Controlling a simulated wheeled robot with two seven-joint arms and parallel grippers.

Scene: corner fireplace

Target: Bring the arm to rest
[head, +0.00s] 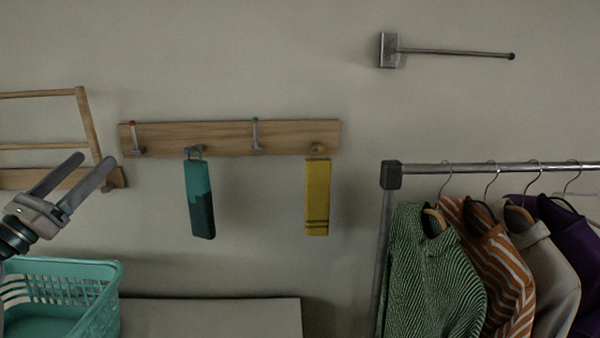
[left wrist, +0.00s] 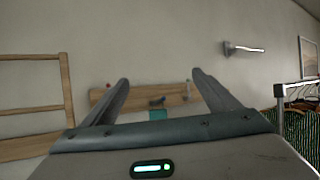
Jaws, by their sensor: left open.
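My left gripper (head: 82,180) is at the left of the head view, raised above a teal basket, with its two fingers apart and nothing between them. In the left wrist view its open fingers (left wrist: 160,95) point toward the wall, with a wooden hook rail (left wrist: 105,97) beyond them. The left arm shows only in part at the left edge. My right gripper is in neither view.
The hook rail (head: 230,137) holds a teal hanging piece (head: 199,200) and a yellow one (head: 317,198). Below are the teal basket (head: 108,290) and a flat surface (head: 210,316). A clothes rack (head: 440,169) stands right; a metal wall rod (head: 455,53) juts above. A wooden frame (head: 88,120) is left.

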